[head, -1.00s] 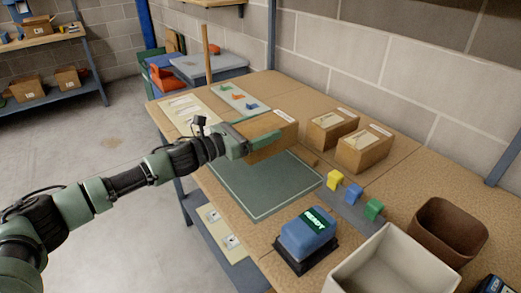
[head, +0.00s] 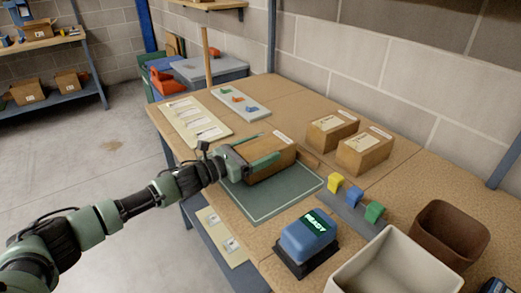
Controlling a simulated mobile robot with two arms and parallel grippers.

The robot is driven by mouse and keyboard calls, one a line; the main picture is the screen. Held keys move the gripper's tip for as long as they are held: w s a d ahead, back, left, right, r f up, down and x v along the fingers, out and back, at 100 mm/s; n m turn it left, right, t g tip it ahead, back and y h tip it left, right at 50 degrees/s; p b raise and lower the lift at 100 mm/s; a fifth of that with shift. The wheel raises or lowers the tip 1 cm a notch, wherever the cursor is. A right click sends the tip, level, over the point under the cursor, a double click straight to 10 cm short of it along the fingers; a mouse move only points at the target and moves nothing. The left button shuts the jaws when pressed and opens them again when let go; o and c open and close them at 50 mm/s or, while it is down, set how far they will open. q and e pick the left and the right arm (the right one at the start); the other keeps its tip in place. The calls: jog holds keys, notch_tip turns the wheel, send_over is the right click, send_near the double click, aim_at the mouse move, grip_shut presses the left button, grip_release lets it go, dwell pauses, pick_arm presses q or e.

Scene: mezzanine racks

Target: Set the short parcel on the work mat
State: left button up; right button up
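The short parcel (head: 268,171), a brown box with a white label at its right end, is at the far part of the green work mat (head: 272,201). Its base appears to be on or just above the mat; contact is hard to tell. My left gripper (head: 255,150) reaches in from the left, with one green finger along each long side of the parcel, and appears shut on it. The parcel hides the mat's far edge. My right gripper is not in view.
Two other labelled parcels (head: 328,135) (head: 364,154) stand right of the mat. Yellow, blue and green blocks (head: 354,196) sit on a grey strip. A blue READY device (head: 308,237), a cream bin (head: 393,268) and a brown bin (head: 449,235) are nearer. The mat's near part is clear.

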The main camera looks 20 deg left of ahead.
pick_arm(q)
jog(key=shift+o, duration=1.4)
jog(key=shift+r, duration=0.15)
jog(key=shift+s, duration=0.15)
jog(key=b+v, duration=0.2)
jog(key=v, duration=0.8)
jog(key=shift+s+a, duration=0.6)
jog(key=shift+s, duration=0.1)
